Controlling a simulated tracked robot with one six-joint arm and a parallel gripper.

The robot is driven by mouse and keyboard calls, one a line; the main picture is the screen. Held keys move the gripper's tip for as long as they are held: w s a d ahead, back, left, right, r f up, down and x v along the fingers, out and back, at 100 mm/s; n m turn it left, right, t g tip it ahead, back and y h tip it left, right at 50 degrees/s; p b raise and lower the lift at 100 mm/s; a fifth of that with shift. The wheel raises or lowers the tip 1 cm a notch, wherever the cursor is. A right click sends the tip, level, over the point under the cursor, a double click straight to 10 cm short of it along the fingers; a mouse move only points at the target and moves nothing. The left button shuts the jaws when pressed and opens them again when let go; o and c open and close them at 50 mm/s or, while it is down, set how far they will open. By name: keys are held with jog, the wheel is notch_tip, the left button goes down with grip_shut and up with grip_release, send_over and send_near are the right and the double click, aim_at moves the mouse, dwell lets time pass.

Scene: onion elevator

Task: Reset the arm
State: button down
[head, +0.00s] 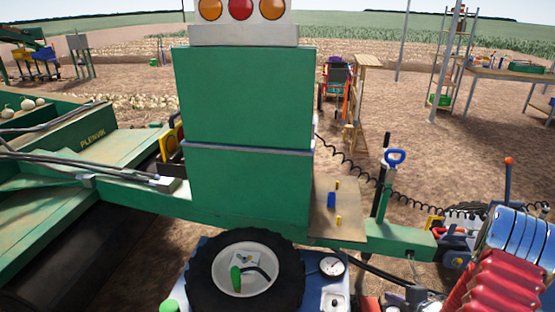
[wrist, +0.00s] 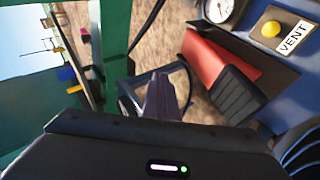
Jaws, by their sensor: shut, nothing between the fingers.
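My gripper (wrist: 163,92) shows in the wrist view, with its dark fingers together and nothing between them. It is apart from the blue panel (wrist: 240,55) on the right. I cannot make out the gripper in the head view.
The wrist view shows a gauge (wrist: 218,8), a yellow button (wrist: 271,29) by a VENT label (wrist: 292,38) and a red block (wrist: 215,65) with a black end. Open soil lies behind.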

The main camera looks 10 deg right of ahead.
jog(key=w+a+r+n+g+y, duration=0.1)
jog(key=a+r+n+y, duration=0.1)
jog(key=a+r+n, duration=0.75)
jog(key=w+a+r+n+g+y, duration=0.1)
jog(key=w+a+r+n+y, duration=0.1)
jog(key=a+r+n, duration=0.8)
jog(key=s+a+r+n+g, duration=0.3)
jog(key=s+a+r+n, duration=0.65)
jog(key=n, duration=0.45)
jog(key=s+a+r+n+h, duration=0.1)
jog(key=s+r+n, duration=0.4)
jog(key=n, duration=0.6)
jog(key=s+a+r+n+h, duration=0.2)
jog(key=s+r+n+h, duration=0.2)
jog(key=s+n, duration=0.6)
notch_tip(320, 180, up, 2)
jog(key=shift+r+n+t+h, duration=0.2)
jog(key=shift+n+t+h, duration=0.1)
jog(key=shift+n, duration=0.15)
